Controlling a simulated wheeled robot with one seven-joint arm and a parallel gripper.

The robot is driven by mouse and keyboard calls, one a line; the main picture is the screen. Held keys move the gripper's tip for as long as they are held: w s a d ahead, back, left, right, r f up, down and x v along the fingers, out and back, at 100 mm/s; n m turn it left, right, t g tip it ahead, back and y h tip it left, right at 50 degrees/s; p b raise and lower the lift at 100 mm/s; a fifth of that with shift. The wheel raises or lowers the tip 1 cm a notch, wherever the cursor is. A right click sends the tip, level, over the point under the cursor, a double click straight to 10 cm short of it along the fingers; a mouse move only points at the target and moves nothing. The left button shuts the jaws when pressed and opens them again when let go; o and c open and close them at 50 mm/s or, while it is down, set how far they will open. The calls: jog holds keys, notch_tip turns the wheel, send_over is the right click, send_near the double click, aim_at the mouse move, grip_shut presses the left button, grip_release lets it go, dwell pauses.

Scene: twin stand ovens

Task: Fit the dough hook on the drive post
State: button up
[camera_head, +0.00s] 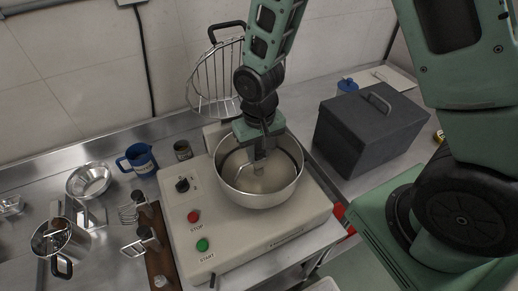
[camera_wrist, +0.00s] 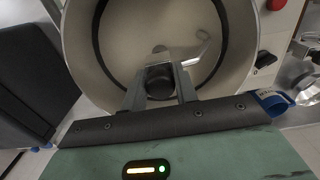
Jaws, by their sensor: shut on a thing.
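My gripper (camera_head: 259,157) reaches down into the steel mixer bowl (camera_head: 290,192). In the wrist view, my gripper (camera_wrist: 159,85) is shut on the dark round hub of the dough hook (camera_wrist: 160,82). The hook's bent metal arm (camera_wrist: 203,52) extends toward the bowl wall. In the head view the pale hook (camera_head: 243,171) shows left of the fingers, inside the bowl. A short pale piece (camera_head: 258,170) below the fingers may be the drive post. I cannot tell whether the hub is around it or above it.
The mixer base (camera_head: 240,235) carries red and green buttons. A wire guard (camera_head: 210,85) stands raised behind the bowl. A dark lidded box (camera_head: 365,135) is at right. At left are a wooden rack (camera_head: 157,245) with tools, a blue jug (camera_head: 140,160) and a metal bowl (camera_head: 90,180).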

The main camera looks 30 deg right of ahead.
jog(key=shift+f, duration=0.1)
jog(key=o, duration=1.2)
jog(key=shift+c, duration=0.2)
notch_tip(320, 180, up, 18)
jog(key=b, duration=0.2)
jog(key=shift+f, duration=0.25)
jog(key=s+a+f+n+b, duration=0.1)
jog(key=s+a+f+n, duration=0.2)
jog(key=s, duration=0.5)
jog(key=s+a+f+n+b, duration=0.2)
jog(key=s+a+f+n, duration=0.1)
jog(key=s, duration=0.6)
jog(key=shift+a+n+y, duration=0.15)
jog(key=shift+n+y, duration=0.15)
jog(key=shift+n, duration=0.6)
